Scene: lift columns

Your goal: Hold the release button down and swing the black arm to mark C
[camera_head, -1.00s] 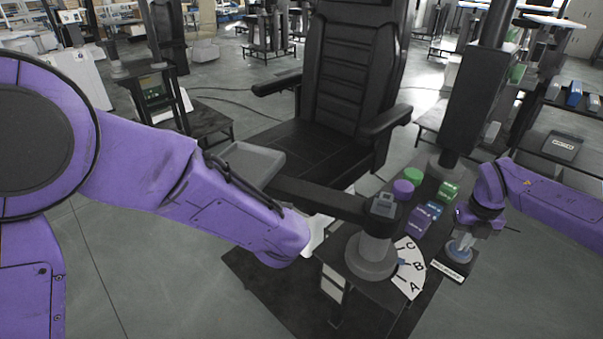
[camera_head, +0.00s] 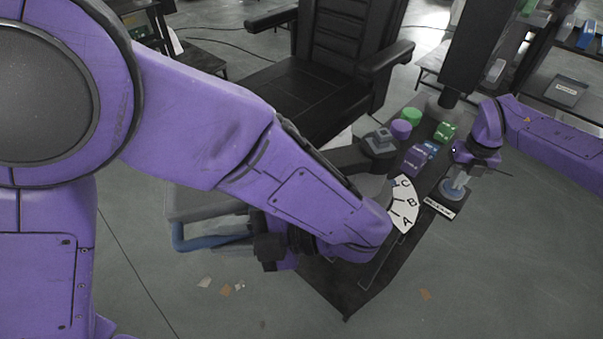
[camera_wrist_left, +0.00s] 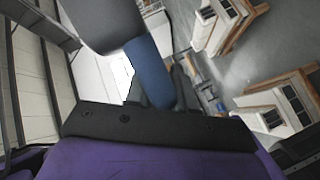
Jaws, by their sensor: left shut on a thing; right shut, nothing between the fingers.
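The black arm (camera_head: 352,158) runs left from the pivot, with a grey tray (camera_head: 190,200) at its outer end; my left arm hides much of both. A blue handle (camera_head: 190,240) lies under the tray, and my left gripper (camera_head: 252,247) is shut on it. The handle (camera_wrist_left: 148,72) also shows in the left wrist view. The lettered dial (camera_head: 405,203) shows C, B and A. My arm covers the pivot base, so the pointer's mark cannot be told. My right gripper (camera_head: 456,178) is shut, right above the blue release button (camera_head: 452,192), apparently touching it.
A black chair (camera_head: 300,95) stands behind the arm. A dark upright column (camera_head: 465,45) rises behind the stand. Purple (camera_head: 401,128) and green (camera_head: 411,115) round pieces and several coloured blocks (camera_head: 416,160) lie on the stand.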

